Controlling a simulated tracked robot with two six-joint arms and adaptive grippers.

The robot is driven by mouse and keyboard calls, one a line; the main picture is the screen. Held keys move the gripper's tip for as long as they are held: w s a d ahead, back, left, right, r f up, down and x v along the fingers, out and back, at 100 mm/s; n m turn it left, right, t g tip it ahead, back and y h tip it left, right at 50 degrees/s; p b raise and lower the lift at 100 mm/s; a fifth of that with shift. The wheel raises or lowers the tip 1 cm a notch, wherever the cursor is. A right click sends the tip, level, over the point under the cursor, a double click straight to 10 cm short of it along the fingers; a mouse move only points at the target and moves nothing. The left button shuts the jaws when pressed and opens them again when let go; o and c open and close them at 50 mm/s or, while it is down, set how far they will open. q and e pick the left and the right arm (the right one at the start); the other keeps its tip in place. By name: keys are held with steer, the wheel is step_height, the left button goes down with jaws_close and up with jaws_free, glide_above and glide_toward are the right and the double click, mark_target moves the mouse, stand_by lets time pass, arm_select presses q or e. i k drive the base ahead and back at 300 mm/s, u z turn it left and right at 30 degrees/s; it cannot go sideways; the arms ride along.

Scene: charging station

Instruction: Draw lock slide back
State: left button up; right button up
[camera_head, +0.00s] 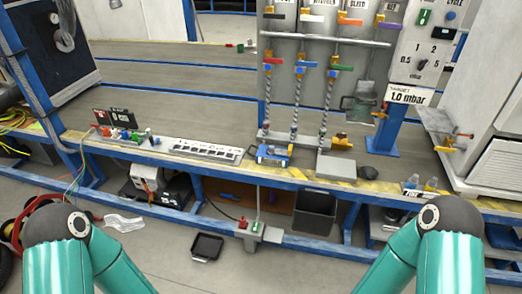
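No part that I can surely name as the lock slide can be made out at this size. A small blue device (273,155) with yellow ends sits on the bench below the valve panel, and it may or may not hold the slide. A grey block (337,167) stands to its right. My left and right arms show only as teal links with dark joints at the bottom left and bottom right. Both grippers are outside the picture.
A long blue-edged bench (200,105) crosses the view. A white slotted rack (205,151) lies on the front ledge. A black bin (315,212) and a black tray (207,247) are below.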

mark_target(278, 151)
steer(key=z, duration=0.9)
steer(key=i, duration=0.15)
steer(key=u, duration=2.2)
steer(key=k, duration=1.05)
steer(key=z, duration=1.25)
steer(key=i, duration=1.3)
steer(key=u, duration=1.7)
